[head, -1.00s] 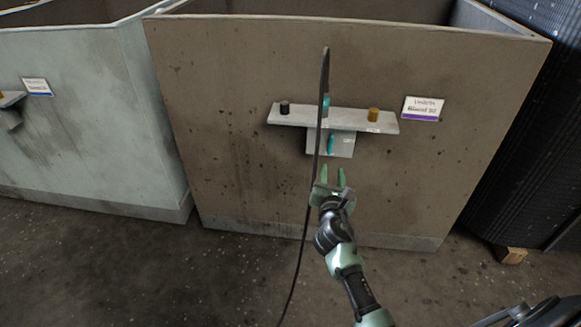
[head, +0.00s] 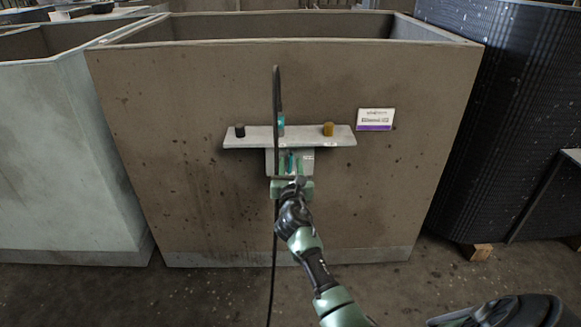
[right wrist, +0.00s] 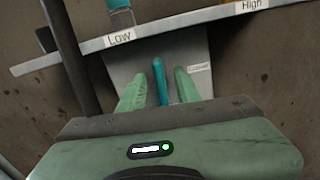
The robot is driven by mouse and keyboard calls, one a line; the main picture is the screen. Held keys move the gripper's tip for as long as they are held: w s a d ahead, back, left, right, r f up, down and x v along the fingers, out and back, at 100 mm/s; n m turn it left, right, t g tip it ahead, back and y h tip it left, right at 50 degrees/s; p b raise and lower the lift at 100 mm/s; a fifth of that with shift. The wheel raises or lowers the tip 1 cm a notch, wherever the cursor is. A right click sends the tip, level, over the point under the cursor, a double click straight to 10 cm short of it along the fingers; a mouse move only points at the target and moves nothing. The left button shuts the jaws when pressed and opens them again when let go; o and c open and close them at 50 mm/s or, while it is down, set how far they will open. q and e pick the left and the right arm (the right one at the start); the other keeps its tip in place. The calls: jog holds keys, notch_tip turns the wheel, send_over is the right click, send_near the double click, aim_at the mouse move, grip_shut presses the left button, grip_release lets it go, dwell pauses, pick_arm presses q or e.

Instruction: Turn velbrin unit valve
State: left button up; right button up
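The valve handle (right wrist: 160,80) is a slim teal lever on a grey plate (right wrist: 195,50) below a shelf on the brown housing's front wall. It stands roughly upright, leaning slightly in the right wrist view. My right gripper (head: 291,165) is at the plate, which also shows in the head view (head: 306,155). In the right wrist view, its green fingers (right wrist: 158,88) are apart, one on each side of the handle, with a narrow gap visible on both sides. A small label beside the handle is unreadable. My left gripper is out of view.
The grey shelf (head: 290,138) carries a black knob (head: 240,130), a teal piece (head: 281,124) and a yellow knob (head: 328,129). "Low" and "High" labels are on its edge. A dark cable (head: 274,230) hangs close left of my gripper. A purple-striped sign (head: 375,120) is at right.

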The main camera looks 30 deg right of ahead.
grip_shut()
